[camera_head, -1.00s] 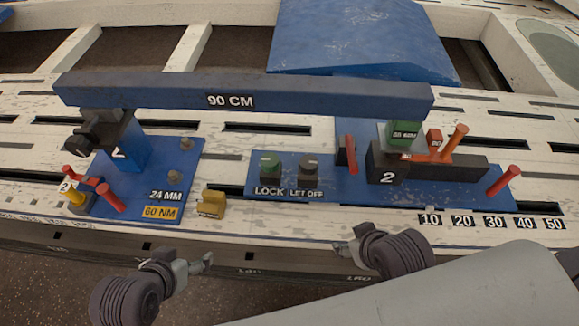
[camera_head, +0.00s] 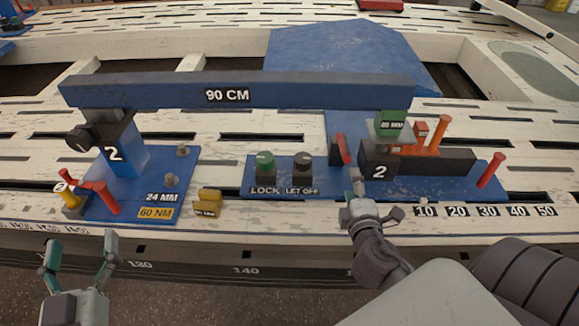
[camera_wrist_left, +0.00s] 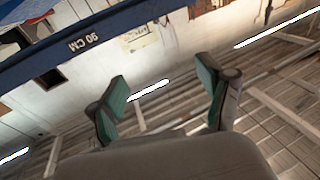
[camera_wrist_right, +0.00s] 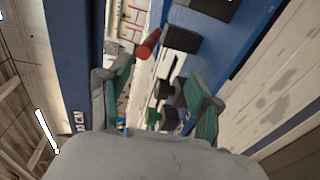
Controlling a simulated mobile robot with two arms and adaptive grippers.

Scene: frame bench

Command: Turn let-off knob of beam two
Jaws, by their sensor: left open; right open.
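The let-off knob (camera_head: 303,162) is dark and stands above the label LET OFF on the blue plate, right of the green lock knob (camera_head: 265,161). The blue beam (camera_head: 330,90), marked 90 CM, runs above and behind them. My right gripper (camera_head: 357,188) is to the right of the let-off knob, near the front edge of the plate and below the red lever (camera_head: 342,148). It is open and empty in the right wrist view (camera_wrist_right: 165,95). My left gripper (camera_head: 80,255) is open and empty in front of the bench at the lower left. The beam also shows in the left wrist view (camera_wrist_left: 100,38).
A block marked 2 (camera_head: 377,160) and red-orange pegs (camera_head: 490,169) stand on the plate's right part. A yellow block (camera_head: 208,200) lies between the two blue plates. The left support (camera_head: 125,150) carries a black knob. The bench front edge is clear between my grippers.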

